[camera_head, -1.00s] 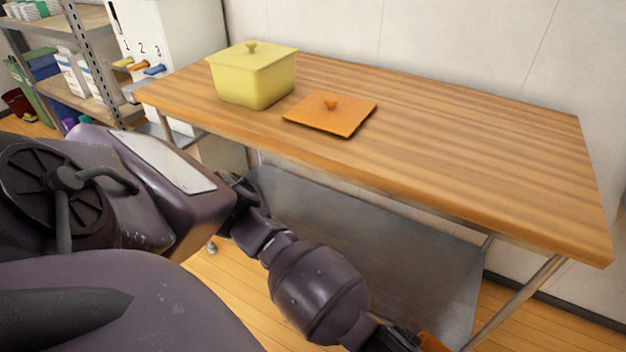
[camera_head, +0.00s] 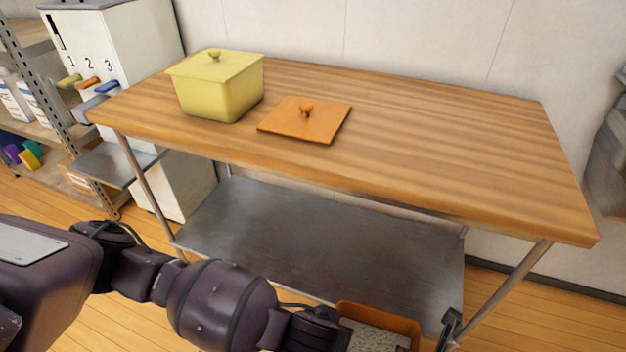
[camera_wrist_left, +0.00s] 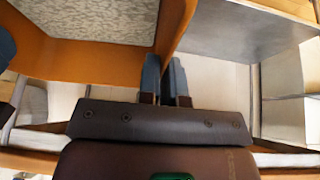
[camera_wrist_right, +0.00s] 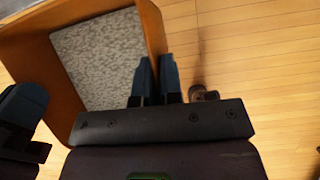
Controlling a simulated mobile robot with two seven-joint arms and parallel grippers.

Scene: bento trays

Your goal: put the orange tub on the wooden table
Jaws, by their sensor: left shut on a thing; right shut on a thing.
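The orange tub (camera_head: 378,311) is low at the bottom edge of the head view, in front of the wooden table (camera_head: 440,150) and below its top. Grey speckled stuff shows inside it. My left gripper (camera_wrist_left: 165,75) is shut on one tub wall (camera_wrist_left: 180,22). My right gripper (camera_wrist_right: 156,75) is shut on another wall (camera_wrist_right: 152,25); part of it shows at the tub's right in the head view (camera_head: 449,325). The tub's lower part is out of the head view.
A yellow lidded pot (camera_head: 218,95) and an orange lid (camera_head: 305,120) with a knob are on the table's left part. The middle and right of the tabletop are clear. A grey lower shelf (camera_head: 320,235) is under it. A dispenser (camera_head: 110,45) and a shelf rack stand left.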

